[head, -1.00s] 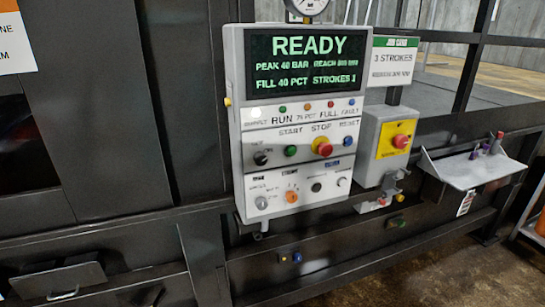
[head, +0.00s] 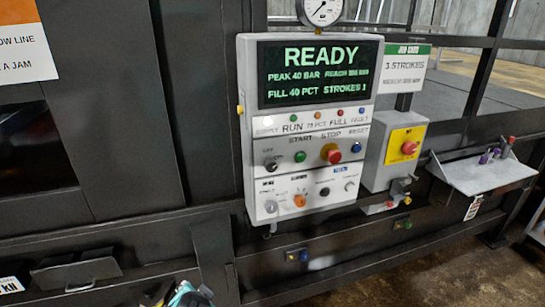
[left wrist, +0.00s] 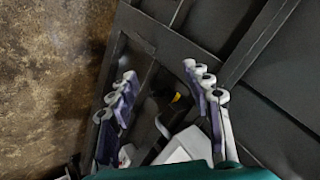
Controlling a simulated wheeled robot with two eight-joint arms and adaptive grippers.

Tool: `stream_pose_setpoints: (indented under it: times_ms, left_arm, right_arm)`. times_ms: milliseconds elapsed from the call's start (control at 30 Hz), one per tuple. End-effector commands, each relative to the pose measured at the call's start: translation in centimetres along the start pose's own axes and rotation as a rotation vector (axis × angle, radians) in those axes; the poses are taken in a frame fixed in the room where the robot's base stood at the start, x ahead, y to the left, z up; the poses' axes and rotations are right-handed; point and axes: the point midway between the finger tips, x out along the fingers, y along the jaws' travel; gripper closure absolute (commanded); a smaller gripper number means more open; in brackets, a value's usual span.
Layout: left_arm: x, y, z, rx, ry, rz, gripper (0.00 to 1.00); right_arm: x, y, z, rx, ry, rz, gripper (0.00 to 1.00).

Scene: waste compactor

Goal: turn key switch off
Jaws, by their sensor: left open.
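The grey control panel (head: 308,130) is on the machine front in the head view, its screen reading READY. Its lower rows hold a black knob (head: 270,163), a silver round switch (head: 270,206), an orange selector (head: 300,200) and a small silver switch (head: 349,186). Labels are too blurred to tell surely which is the key switch. My left gripper (left wrist: 160,73) is open and empty in the left wrist view, with dark machine framing beyond it. A teal and white part, probably of my left arm, shows at the head view's bottom edge, well below the panel. My right gripper is out of view.
A red emergency button (head: 409,148) on a yellow plate stands right of the panel. A red stop button (head: 331,153) sits on the panel. A grey shelf (head: 482,175) juts out at the right. A pressure gauge (head: 322,10) is above. Space before the panel looks clear.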

Motion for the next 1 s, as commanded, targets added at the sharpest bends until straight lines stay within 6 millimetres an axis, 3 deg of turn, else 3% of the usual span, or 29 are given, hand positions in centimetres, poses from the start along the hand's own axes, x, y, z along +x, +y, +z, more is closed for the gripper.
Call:
stream_pose_setpoints:
  times_ms: [33, 200, 300, 400, 500, 633, 1000]
  left_arm:
    - [-1.5, -2.0, -3.9, 0.183, 0.01, -0.069, 0.5]
    - [-4.4, -5.2, -14.9, 0.772, 0.012, -0.371, 0.5]
    - [-7.1, -5.1, -21.4, 1.054, 0.004, -0.561, 0.5]
    - [-9.7, -4.0, -26.4, 1.257, -0.013, -0.728, 0.5]
    - [-11.8, -2.9, -29.4, 1.38, -0.032, -0.849, 0.5]
    - [-12.8, -2.2, -31.1, 1.448, -0.05, -0.923, 0.5]
    - [-9.2, -5.2, -33.7, 1.452, -0.055, -0.929, 0.5]
  right_arm:
    - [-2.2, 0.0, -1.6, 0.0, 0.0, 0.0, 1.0]
    - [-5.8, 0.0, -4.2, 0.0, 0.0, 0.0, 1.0]
    - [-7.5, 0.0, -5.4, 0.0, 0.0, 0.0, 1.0]
    - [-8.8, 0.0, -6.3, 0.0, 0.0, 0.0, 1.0]
    - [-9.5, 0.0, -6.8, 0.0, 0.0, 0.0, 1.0]
    - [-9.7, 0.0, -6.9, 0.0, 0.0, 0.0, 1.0]
    - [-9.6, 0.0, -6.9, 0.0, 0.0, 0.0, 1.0]
